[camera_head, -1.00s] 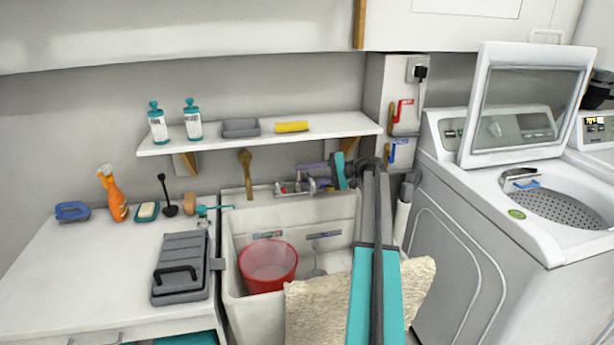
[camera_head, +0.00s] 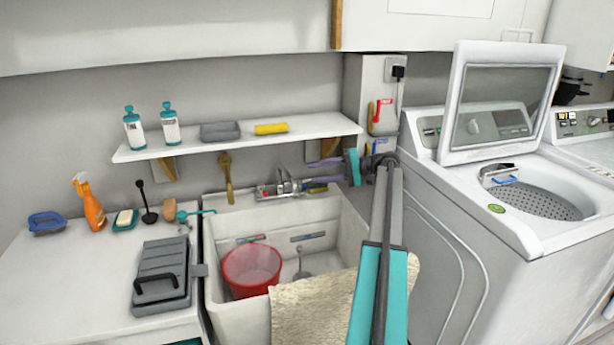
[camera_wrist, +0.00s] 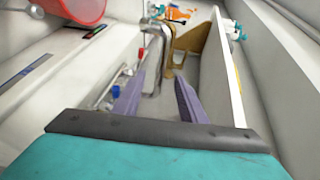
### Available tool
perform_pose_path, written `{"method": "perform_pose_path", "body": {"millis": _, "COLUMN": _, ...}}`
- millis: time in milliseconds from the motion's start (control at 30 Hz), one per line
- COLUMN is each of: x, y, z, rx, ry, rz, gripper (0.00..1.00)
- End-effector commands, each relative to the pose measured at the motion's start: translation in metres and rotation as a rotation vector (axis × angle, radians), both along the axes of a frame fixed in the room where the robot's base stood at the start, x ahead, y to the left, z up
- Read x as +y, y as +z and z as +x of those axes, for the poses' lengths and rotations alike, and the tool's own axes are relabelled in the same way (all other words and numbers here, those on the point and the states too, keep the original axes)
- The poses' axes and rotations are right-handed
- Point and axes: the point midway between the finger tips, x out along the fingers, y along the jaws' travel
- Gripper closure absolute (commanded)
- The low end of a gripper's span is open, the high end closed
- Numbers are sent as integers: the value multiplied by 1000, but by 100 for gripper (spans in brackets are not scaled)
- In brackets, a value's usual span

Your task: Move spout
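The chrome spout (camera_head: 283,184) of the faucet is on the back rim of the white sink (camera_head: 216,238). In the wrist view the spout (camera_wrist: 154,62) stands upright ahead of my gripper, beyond and roughly between the fingertips. My gripper (camera_head: 311,174) has purple fingers and reaches in from the right, just right of the faucet in the head view. In the wrist view my gripper (camera_wrist: 158,88) is open, with nothing between its fingers. I see a clear gap to the spout there; contact is not visible. The faucet has a red and a blue handle mark (camera_wrist: 141,53).
A red bucket (camera_head: 250,268) stands in the sink. A towel (camera_head: 315,309) hangs over the front rim. A wooden brush (camera_head: 226,178) hangs behind the sink. A white shelf (camera_head: 330,126) runs above the faucet, close to my gripper. A washer (camera_head: 470,230) stands at right.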

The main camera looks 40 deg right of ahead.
Motion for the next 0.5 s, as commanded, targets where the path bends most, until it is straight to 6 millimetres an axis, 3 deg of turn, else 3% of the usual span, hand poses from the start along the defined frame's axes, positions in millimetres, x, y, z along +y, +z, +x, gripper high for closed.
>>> {"method": "perform_pose_path", "body": {"millis": 200, "x": -13, "y": 4, "z": -15, "rx": 0, "ry": 0, "rz": 0, "gripper": 62}}
{"method": "perform_pose_path", "body": {"millis": 500, "x": -15, "y": 5, "z": -18, "rx": 0, "ry": 1, "rz": 0, "gripper": 62}}
